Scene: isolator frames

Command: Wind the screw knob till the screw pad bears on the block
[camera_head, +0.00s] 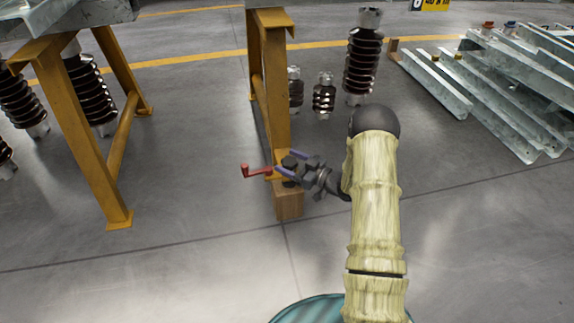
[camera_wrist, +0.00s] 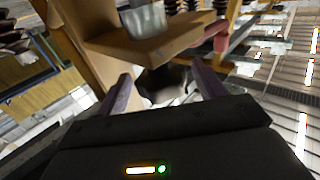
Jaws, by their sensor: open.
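In the wrist view the dark knob (camera_wrist: 165,82) lies between the two purple fingers of my gripper (camera_wrist: 161,72), below the bracket plate. My gripper (camera_head: 288,165) is open around the knob, with a gap at least on one side; contact is unclear. A brown wooden block (camera_head: 289,204) stands on the floor under the leg. The screw pad cannot be made out, so its gap to the block is hidden.
A red crank handle (camera_head: 257,171) sticks out left of the bracket; its red part also shows in the wrist view (camera_wrist: 214,38). Yellow trestle legs (camera_head: 85,140) stand left. Dark ribbed insulators (camera_head: 362,60) stand behind, galvanized beams (camera_head: 485,95) lie right. Front floor is clear.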

